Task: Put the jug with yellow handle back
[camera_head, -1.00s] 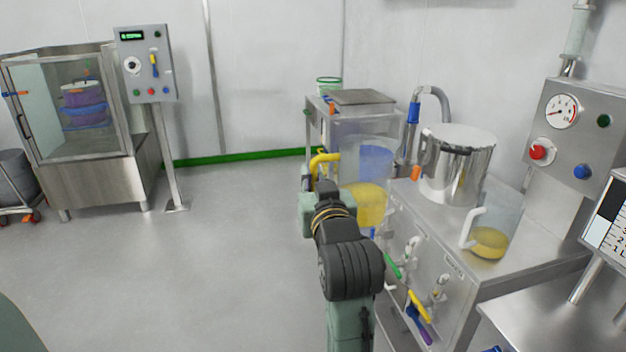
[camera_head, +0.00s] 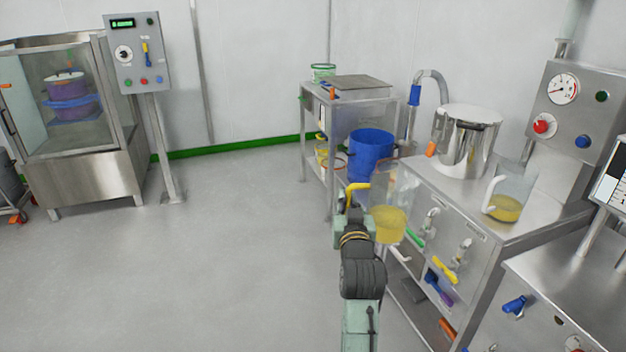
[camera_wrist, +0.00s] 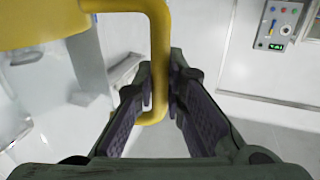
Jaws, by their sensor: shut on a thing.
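The jug with the yellow handle (camera_head: 388,222) is clear, with yellow contents in its lower part. It hangs in the air in front of the steel bench, at the left end of the bench. My gripper (camera_head: 350,205) is shut on its yellow handle, which rises above the fingers in the head view. In the wrist view the handle (camera_wrist: 160,60) stands between the two finger pads of my gripper (camera_wrist: 152,108). Part of the yellow jug (camera_wrist: 40,25) fills the upper left there.
A second jug with a white handle (camera_head: 507,195) stands on the steel bench (camera_head: 470,200) beside a steel pot (camera_head: 466,140). A blue bucket (camera_head: 370,152) is behind the held jug, near a steel table (camera_head: 345,88).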

